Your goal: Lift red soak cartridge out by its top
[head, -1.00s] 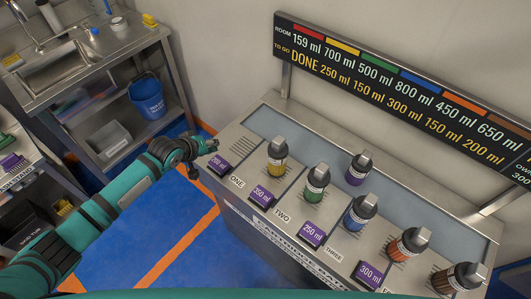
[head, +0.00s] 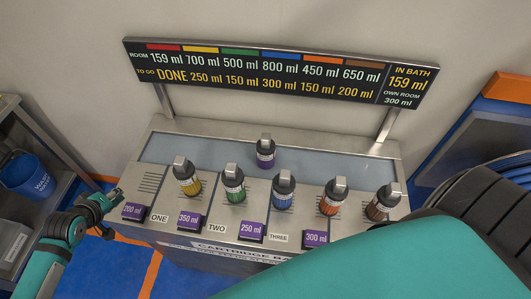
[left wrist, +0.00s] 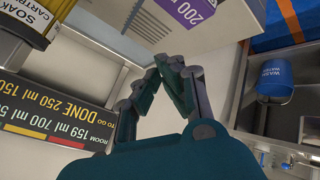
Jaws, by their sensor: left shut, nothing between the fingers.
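I see no red cartridge in these views; the grated slot (head: 150,182) at the left end of the steel rack (head: 160,150) is empty. Cartridges with dark bodies and grey tops stand upright: yellow (head: 187,176), green (head: 232,184), blue (head: 283,190), orange (head: 332,196) and brown (head: 382,203). A purple-banded one (head: 265,152) stands behind them in the bath. My left gripper (head: 120,193) is shut and empty just left of the purple 200 ml block (head: 134,211). It also shows in the left wrist view (left wrist: 170,62). My right gripper is not in view.
A volume board (head: 280,70) on posts rises behind the rack; its red column reads 159 ml, DONE. A blue bucket (head: 28,175) sits on a shelf at left. My own arm covers the lower right.

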